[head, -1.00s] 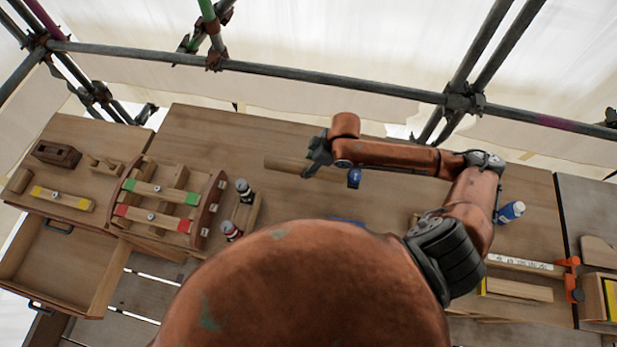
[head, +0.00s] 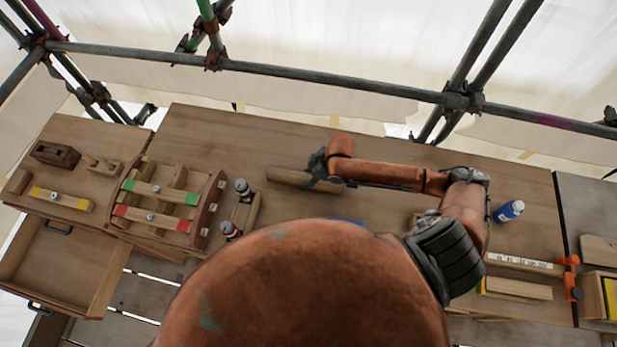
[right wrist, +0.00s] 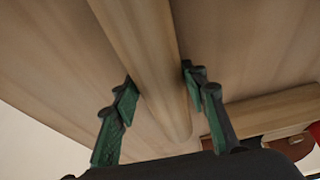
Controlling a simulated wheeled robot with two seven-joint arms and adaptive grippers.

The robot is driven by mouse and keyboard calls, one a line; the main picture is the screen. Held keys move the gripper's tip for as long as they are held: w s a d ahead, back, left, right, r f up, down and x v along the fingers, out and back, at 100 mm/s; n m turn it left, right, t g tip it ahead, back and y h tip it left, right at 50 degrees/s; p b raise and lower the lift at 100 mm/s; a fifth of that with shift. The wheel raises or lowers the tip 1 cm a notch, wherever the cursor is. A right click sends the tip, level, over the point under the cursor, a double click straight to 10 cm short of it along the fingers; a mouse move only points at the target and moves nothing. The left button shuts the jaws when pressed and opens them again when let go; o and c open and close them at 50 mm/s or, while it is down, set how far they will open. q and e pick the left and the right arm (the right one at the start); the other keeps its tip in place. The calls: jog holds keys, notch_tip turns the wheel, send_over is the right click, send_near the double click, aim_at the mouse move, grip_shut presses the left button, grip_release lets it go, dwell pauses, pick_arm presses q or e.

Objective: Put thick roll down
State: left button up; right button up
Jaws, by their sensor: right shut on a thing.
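The thick roll (head: 287,177) is a plain wooden cylinder over the back middle of the workbench, lying about level. My right gripper (head: 318,170) is shut on it near its right end. In the right wrist view the roll (right wrist: 145,45) runs between the two green-padded fingers (right wrist: 160,100). I cannot tell for sure whether the roll touches the bench top. My left gripper is not in view.
The workbench (head: 215,130) has bare wood around the roll. To its left are a rack with green and red bars (head: 160,205) and a holder with small bottles (head: 243,212). A blue bottle (head: 508,211) and an orange clamp (head: 571,278) are at the right. A scaffold pipe (head: 330,80) crosses behind.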

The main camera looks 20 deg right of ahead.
jog(key=shift+f, duration=0.2)
jog(key=shift+f, duration=0.35)
jog(key=o, duration=1.6)
jog(key=shift+c, duration=0.2)
jog(key=shift+r, duration=0.1)
jog(key=shift+r, duration=0.35)
jog(key=v, duration=1.2)
jog(key=shift+r, duration=0.15)
